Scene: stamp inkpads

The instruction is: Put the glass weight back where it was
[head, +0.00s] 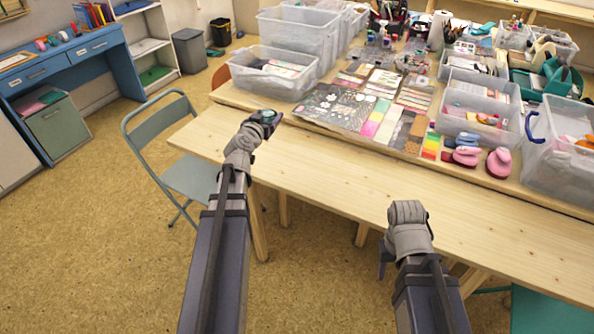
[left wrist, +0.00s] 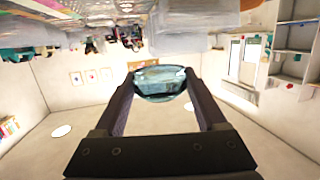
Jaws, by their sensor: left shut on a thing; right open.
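The glass weight (left wrist: 160,82) is a clear, bluish rounded piece held between the two fingers of my left gripper (left wrist: 163,95) in the left wrist view. In the head view my left gripper (head: 266,120) is at the left part of the light wooden table (head: 330,165), near the raised back section, and the glass weight (head: 267,115) shows small and dark at its tip. My right gripper (head: 385,262) is in front of the table's near edge, partly hidden by its own wrist. It is open, and nothing shows in it.
Sheets of stamps and coloured cards (head: 345,108) lie just right of my left gripper. A clear bin (head: 272,75) stands behind it. The front table strip is bare. A folding chair (head: 185,175) stands at the left.

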